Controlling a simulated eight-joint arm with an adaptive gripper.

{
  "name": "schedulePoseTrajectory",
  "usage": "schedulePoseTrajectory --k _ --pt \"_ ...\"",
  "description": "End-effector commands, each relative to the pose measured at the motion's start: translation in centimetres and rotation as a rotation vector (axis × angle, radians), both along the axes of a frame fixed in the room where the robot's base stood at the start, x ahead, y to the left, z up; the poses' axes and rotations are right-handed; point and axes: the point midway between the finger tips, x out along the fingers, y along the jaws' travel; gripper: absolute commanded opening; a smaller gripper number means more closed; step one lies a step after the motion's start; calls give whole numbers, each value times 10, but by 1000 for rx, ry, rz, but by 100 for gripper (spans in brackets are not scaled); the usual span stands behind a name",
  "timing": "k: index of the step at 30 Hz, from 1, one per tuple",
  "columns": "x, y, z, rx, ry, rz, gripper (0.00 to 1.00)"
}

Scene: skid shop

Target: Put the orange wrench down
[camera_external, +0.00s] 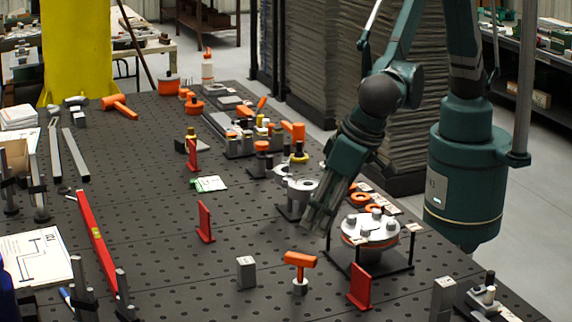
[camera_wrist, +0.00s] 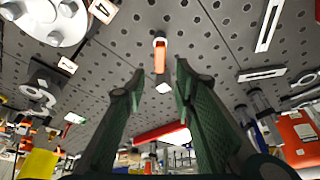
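My gripper (camera_external: 318,215) hangs over the table, left of the flange on a stand, pointing down. In the wrist view my gripper (camera_wrist: 158,78) has its two green fingers apart, with nothing held between them. An orange T-shaped tool (camera_external: 300,259) stands on a short grey cylinder in front of and below the gripper. An orange piece, likely this tool (camera_wrist: 160,58), shows beyond the fingertips, apart from them. Another orange hammer-like tool (camera_external: 120,105) lies at the far left of the table. I cannot single out an orange wrench in either view.
The round bolted flange (camera_external: 371,230) on its black stand is close to the gripper's right. Red upright plates (camera_external: 205,222) (camera_external: 359,287) and a grey block (camera_external: 246,272) stand nearby. A long red bar (camera_external: 96,245) lies at left. Perforated table surface is clear around centre-left.

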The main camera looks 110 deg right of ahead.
Motion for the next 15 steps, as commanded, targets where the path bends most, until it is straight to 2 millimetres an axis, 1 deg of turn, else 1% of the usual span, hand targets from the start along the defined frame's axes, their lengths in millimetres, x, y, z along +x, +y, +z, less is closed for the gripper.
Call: schedulePoseTrajectory --k 8,11,15 --pt "0 -2 2 1 1 2 28" --pt "0 -8 6 2 2 9 28" --pt "-2 -25 19 7 7 28 28"
